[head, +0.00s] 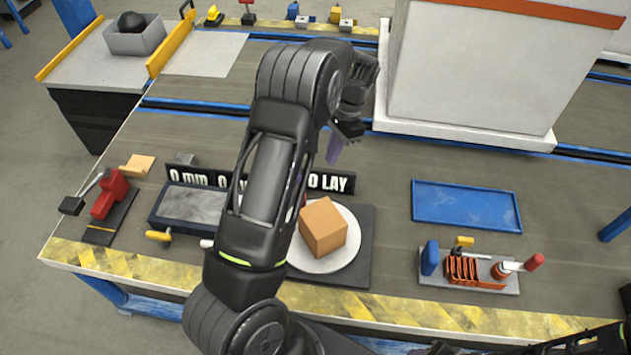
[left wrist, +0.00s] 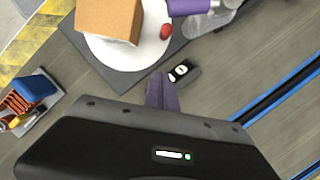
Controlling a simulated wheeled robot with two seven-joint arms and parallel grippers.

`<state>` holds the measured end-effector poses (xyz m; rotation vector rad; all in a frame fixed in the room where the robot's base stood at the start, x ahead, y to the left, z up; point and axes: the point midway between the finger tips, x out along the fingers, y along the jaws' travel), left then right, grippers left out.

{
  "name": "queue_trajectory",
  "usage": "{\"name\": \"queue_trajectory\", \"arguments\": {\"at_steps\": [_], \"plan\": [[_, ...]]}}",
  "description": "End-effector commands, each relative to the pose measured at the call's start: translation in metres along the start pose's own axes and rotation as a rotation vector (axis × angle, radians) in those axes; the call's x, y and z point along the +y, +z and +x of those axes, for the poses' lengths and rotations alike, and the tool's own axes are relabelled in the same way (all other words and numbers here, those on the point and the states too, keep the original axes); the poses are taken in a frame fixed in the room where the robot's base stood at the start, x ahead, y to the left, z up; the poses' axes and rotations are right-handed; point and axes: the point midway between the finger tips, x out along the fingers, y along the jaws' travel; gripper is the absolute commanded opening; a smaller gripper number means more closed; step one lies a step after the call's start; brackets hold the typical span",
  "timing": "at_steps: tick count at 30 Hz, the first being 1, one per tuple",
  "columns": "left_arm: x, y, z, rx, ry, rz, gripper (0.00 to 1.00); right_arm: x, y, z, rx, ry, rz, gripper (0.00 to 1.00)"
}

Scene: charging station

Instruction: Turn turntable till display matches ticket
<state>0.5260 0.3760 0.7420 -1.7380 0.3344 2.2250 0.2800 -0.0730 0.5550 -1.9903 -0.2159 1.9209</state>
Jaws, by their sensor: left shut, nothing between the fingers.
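The turntable is a white round disc (head: 345,255) on a dark square base (head: 362,280), and a brown box (head: 323,228) sits on the disc. In the left wrist view the disc (left wrist: 157,45) shows a red knob (left wrist: 166,31) near its rim, beside the box (left wrist: 108,18). A black strip with white lettering (head: 330,183) stands behind the turntable, partly hidden by my left arm. I cannot make out the ticket.
A blue tray (head: 466,205) and a grey rack with orange parts (head: 470,270) lie to the right. A large grey cabinet (head: 480,70) stands at the back. The bench between the turntable and blue tray is clear.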

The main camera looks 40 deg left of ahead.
Motion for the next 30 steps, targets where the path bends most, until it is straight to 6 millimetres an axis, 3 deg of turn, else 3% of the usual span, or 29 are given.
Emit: {"name": "queue_trajectory", "arguments": {"at_steps": [5, 11, 24, 30], "plan": [[0.000, 0.000, 0.002, -0.001, 0.001, 0.000, 0.00, 0.000, 0.000, 0.000, 0.000, 0.000, 0.000, 0.36], [0.000, 0.001, 0.019, -0.003, 0.002, -0.001, 0.00, 0.000, 0.000, -0.001, 0.000, 0.000, 0.000, 0.36], [0.001, 0.001, 0.102, -0.005, 0.003, 0.000, 0.00, -0.003, 0.000, -0.007, 0.000, 0.000, 0.000, 0.36], [0.000, 0.029, 0.105, -0.001, 0.001, -0.001, 0.00, -0.006, 0.000, -0.016, 0.000, 0.000, 0.000, 0.36]]}}
